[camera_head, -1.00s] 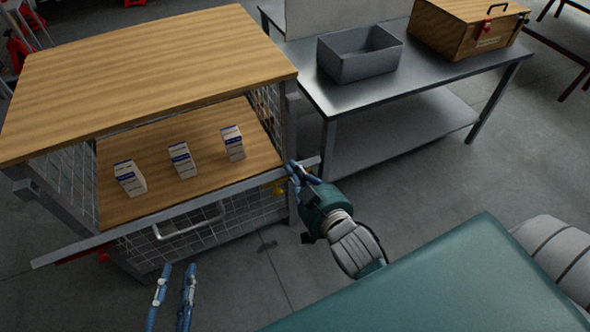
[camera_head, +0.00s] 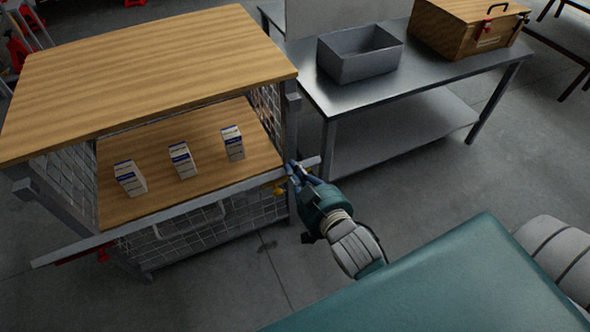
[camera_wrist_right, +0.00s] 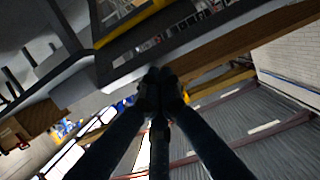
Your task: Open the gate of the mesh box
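The mesh box (camera_head: 291,150) stands at left with its wooden lid. Its front mesh gate (camera_head: 178,248) is upright below a long grey bar (camera_head: 160,217). A pale handle (camera_head: 190,227) shows faintly on the gate. A yellow latch piece (camera_head: 279,190) is at the bar's right end and a red one (camera_head: 103,257) at its left end. My right gripper (camera_head: 292,166) is at the bar's right end, beside the yellow piece. In the right wrist view, its fingertips (camera_wrist_right: 160,84) meet; I see nothing between them. My left gripper is out of view.
Three small white-and-blue cartons (camera_head: 181,160) stand on the wooden shelf (camera_head: 215,180) inside the box. A steel table (camera_head: 350,100) at right holds a grey bin (camera_head: 360,65) and a wooden case (camera_head: 465,35). The floor before the gate is clear.

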